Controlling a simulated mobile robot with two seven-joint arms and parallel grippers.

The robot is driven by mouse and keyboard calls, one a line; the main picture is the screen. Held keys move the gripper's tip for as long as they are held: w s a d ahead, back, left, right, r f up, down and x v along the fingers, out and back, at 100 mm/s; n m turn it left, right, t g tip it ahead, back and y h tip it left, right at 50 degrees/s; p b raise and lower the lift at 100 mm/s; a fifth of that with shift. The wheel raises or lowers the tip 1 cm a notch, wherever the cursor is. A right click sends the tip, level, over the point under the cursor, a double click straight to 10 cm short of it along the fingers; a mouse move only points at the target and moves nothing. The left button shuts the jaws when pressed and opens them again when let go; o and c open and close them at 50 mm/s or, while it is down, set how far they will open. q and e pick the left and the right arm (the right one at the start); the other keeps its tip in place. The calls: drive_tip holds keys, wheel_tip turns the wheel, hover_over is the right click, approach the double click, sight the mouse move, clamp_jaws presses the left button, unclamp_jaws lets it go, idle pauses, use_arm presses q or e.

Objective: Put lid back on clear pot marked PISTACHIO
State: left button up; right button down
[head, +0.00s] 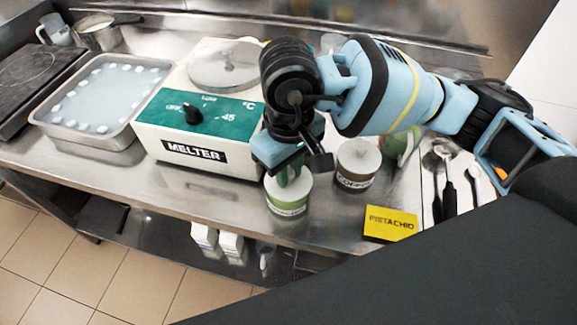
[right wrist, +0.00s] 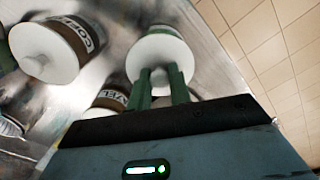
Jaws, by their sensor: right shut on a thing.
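A clear pot with green contents (head: 287,205) stands near the counter's front edge, its label too small to read in the head view. My right gripper (head: 291,172) points down over it and largely hides its top. In the right wrist view, my right gripper (right wrist: 160,80) is shut on the middle of a round white lid (right wrist: 150,48). The lid is at the pot's top; I cannot tell whether it is fully seated. A yellow card marked PISTACHIO (head: 390,223) lies to the right of the pot. My left gripper is out of view.
A lidded pot marked COFFEE (head: 357,168) stands close to the right, with another green pot (head: 400,146) behind it. The white melter (head: 197,150) is at the left, beside a metal tray (head: 95,148). Spoons (head: 448,165) lie at the right.

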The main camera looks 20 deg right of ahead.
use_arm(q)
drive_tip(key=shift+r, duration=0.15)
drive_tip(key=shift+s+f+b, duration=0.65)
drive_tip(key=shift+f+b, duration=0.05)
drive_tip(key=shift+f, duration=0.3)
use_arm(e)
drive_tip(key=shift+f, duration=0.15)
idle(1.9)
drive_tip(key=c, duration=0.7)
unclamp_jaws()
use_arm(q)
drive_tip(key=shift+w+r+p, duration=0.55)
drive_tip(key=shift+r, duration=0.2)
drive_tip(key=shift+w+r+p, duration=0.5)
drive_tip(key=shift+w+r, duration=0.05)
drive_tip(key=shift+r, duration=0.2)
use_arm(e)
drive_tip(key=shift+r, duration=3.5)
clamp_jaws()
